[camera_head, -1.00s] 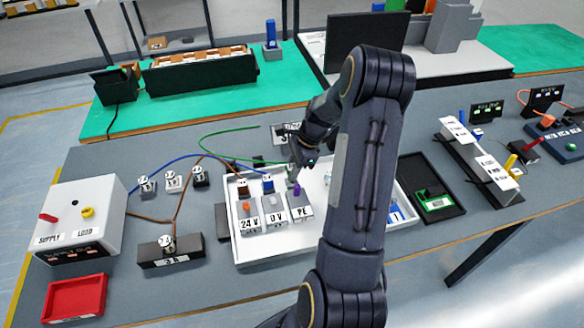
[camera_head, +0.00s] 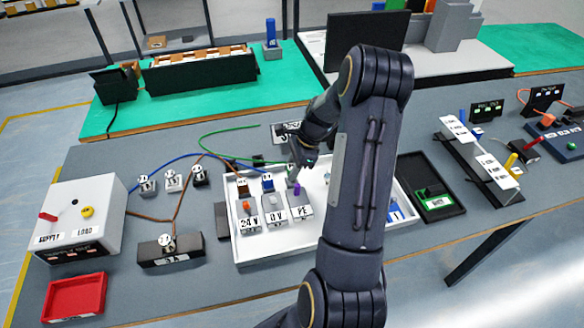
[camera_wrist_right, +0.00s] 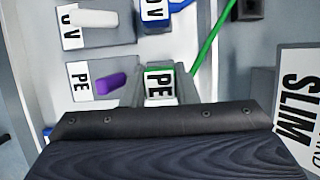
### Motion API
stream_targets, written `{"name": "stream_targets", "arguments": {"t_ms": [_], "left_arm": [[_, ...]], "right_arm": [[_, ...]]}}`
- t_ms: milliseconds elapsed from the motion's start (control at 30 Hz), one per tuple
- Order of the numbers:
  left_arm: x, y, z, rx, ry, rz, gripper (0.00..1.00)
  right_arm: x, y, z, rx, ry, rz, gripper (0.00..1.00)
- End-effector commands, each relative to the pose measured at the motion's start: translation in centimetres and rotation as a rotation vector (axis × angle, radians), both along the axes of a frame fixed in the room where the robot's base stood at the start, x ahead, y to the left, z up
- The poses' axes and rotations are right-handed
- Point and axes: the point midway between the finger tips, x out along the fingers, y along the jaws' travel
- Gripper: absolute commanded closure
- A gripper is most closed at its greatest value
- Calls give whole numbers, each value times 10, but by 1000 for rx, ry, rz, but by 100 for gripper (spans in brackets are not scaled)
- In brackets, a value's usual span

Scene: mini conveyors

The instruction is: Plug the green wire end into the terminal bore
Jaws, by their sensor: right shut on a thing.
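The green wire (camera_head: 228,131) arcs over the table behind the white tray, and runs up to the right in the wrist view (camera_wrist_right: 210,42). Its end carries a green-edged PE tag (camera_wrist_right: 159,84), which sits between the fingers of my right gripper (camera_head: 297,172). That gripper is shut on it, just behind the PE terminal block (camera_head: 301,212). The block has a purple lever (camera_wrist_right: 112,83) and stands left of the tag in the wrist view. The terminal bore and the wire's bare tip are hidden. My left gripper is not in view.
The 24V block (camera_head: 248,224) and 0V block (camera_head: 274,217) stand beside the PE block in the white tray (camera_head: 262,252). Blue and brown wires run to their backs. A black holder with a green card (camera_head: 437,202) lies to the right.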

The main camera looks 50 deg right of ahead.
Motion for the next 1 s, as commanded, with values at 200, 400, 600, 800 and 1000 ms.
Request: {"name": "stream_targets", "arguments": {"t_ms": [200, 400, 600, 800, 1000], "left_arm": [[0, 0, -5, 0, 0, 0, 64], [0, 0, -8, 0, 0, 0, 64], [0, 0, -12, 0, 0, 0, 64], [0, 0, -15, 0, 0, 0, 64], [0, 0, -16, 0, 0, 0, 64]], "right_arm": [[0, 0, -7, 0, 0, 0, 96], [0, 0, -12, 0, 1, 0, 96], [0, 0, -17, 1, 1, -1, 96], [0, 0, -22, 1, 1, -1, 96], [0, 0, -23, 0, 0, -1, 63]]}}
